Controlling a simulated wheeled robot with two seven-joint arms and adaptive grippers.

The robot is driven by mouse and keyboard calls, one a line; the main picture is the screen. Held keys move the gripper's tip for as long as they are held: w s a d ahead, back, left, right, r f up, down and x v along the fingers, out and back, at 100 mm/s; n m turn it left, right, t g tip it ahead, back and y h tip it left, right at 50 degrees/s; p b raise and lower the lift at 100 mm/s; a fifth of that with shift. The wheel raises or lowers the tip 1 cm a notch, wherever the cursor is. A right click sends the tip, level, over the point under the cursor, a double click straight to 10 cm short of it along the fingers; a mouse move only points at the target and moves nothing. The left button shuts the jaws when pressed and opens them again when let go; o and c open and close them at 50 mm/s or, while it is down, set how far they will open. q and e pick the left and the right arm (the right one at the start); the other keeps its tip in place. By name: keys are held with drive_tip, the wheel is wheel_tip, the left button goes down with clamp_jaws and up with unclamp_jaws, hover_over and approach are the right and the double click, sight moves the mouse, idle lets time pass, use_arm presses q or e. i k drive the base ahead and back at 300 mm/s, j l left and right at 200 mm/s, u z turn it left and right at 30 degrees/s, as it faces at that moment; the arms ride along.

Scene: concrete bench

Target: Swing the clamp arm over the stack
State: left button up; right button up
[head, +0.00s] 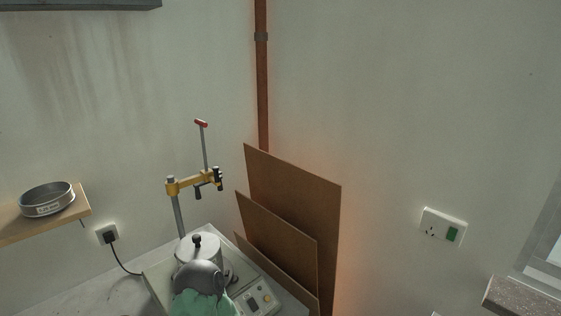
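The yellow clamp arm (187,184) is mounted on an upright grey post (180,217) and reaches to the right from it. A thin rod with a red handle (201,123) rises from its outer part, and black knobs (217,178) show at its free end. The stack (199,248), metal with a black knob on its lid, stands below the arm in the picture, with a clear gap between them. I cannot tell from this angle whether the arm's end lines up with the lid. Neither gripper is in view.
A grey rounded object (202,277) and a green, cloth-like thing (202,303) hide the stack's front. A control panel (256,300) sits to the right. Brown boards (296,200) lean in the corner. A shelf (76,212) holds a sieve (46,200) at left.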

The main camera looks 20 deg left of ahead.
sight(193, 179)
drive_tip(key=i+l+u, duration=0.1)
drive_tip(key=u, duration=1.1)
drive_tip(key=i+l+u, duration=0.15)
drive_tip(key=l+u, duration=0.15)
drive_tip(key=l, duration=0.2)
drive_tip(key=i+l+u, duration=0.1)
drive_tip(key=l+u, duration=0.2)
drive_tip(key=l, duration=0.2)
drive_tip(key=l+u, duration=0.3)
drive_tip(key=l, duration=0.2)
drive_tip(key=k+l, duration=0.5)
drive_tip(key=k, duration=0.1)
